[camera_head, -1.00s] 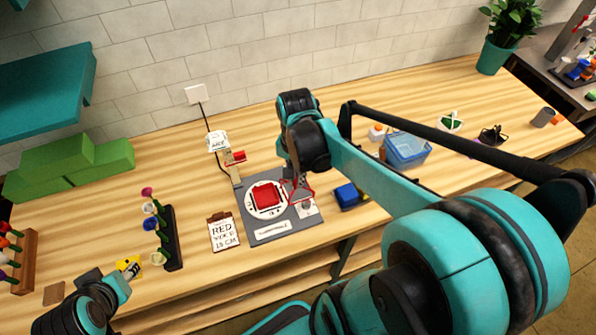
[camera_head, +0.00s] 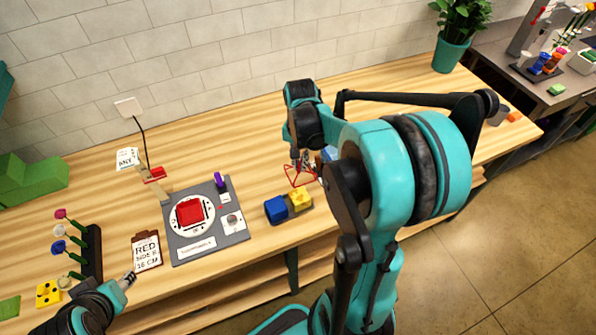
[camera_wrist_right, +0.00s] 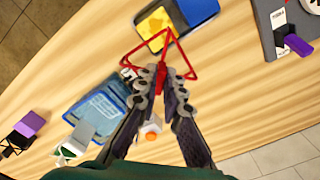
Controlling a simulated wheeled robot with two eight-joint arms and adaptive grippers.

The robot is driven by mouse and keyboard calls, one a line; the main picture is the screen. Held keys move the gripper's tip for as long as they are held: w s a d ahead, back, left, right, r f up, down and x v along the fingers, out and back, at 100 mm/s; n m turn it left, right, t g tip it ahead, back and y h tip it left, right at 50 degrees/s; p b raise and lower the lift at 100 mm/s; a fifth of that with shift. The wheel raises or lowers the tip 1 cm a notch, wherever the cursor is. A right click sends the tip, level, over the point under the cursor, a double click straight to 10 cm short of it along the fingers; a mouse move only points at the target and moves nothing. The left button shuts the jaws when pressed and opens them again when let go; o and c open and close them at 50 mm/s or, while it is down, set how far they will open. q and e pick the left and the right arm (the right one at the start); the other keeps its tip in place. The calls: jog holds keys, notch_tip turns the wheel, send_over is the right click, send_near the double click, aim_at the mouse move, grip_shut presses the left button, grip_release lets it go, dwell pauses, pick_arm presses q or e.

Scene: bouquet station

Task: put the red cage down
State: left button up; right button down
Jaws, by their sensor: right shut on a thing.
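The red cage (camera_head: 298,177), a thin red wire frame, shows in the head view below my right gripper (camera_head: 303,160). In the right wrist view the red cage (camera_wrist_right: 133,58) spreads out beyond the fingertips, and my right gripper (camera_wrist_right: 166,72) is shut on its middle. One end of it overlaps the yellow block in that view; I cannot tell whether it touches the block or the table. My left gripper (camera_head: 129,279) is low at the left, near the clipboard; its jaw opening is unclear.
A blue bin (camera_wrist_right: 100,104) stands beside the gripper. Bare wood lies behind the blocks.

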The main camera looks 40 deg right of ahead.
jog(key=shift+w+d+f, duration=0.15)
jog(key=shift+w+f, duration=0.05)
jog(key=shift+w+a+f+b, duration=0.35)
jog(key=shift+w+f+b, duration=0.1)
jog(key=shift+w+f, duration=1.4)
jog(key=shift+w+a+f+b, duration=0.35)
jog(key=shift+w+f+b, duration=0.15)
jog(key=shift+w+f, duration=1.35)
jog(key=shift+w+a+f+b, duration=0.35)
jog(key=shift+w+f+b, duration=0.1)
jog(key=shift+w+f, duration=1.4)
jog(key=shift+r, duration=0.2)
jog(key=shift+f, duration=0.15)
jog(key=c, duration=1.7)
grip_release()
jog(key=shift+w, duration=0.1)
